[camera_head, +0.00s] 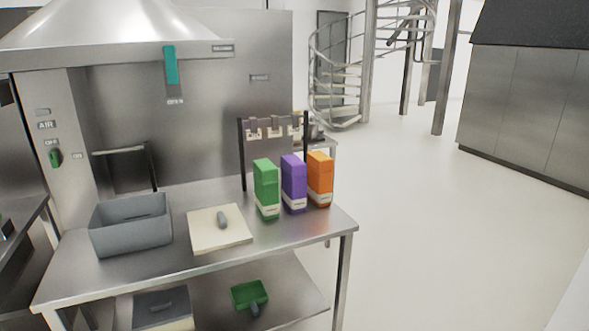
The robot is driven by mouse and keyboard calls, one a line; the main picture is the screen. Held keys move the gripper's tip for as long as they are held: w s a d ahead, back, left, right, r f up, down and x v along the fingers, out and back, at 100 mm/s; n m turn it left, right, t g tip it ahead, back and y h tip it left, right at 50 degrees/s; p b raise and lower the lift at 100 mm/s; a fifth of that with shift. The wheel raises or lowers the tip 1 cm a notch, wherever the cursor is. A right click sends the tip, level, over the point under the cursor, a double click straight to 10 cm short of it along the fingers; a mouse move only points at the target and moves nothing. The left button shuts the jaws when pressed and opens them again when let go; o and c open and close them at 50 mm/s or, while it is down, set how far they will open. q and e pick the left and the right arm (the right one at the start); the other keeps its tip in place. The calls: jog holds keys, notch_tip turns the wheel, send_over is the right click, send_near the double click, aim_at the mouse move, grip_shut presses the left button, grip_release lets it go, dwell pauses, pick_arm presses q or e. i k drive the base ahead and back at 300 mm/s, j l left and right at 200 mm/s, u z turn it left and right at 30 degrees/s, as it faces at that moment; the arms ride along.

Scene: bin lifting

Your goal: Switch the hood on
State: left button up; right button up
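The metal hood (120,25) spans the upper left, above a steel worktable. On the panel at the far left, below an "AIR" label, is a small green knob (55,158). Its long side looks about upright, with what looks like an "OFF" mark above it and a small label to its right. A teal strip (171,66) hangs from the hood's front edge, with a small label below it. Neither of my grippers is in view.
The worktable (180,263) holds a grey bin (131,236), a board (205,237) with a small grey object, and green, purple and orange boxes (266,185). A green dustpan (248,294) lies on the lower shelf. The floor to the right is clear.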

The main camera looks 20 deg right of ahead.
aim_at(56, 160)
jog(key=i+j, duration=0.15)
jog(key=i, duration=0.3)
jog(key=i+j, duration=0.2)
jog(key=i, duration=0.2)
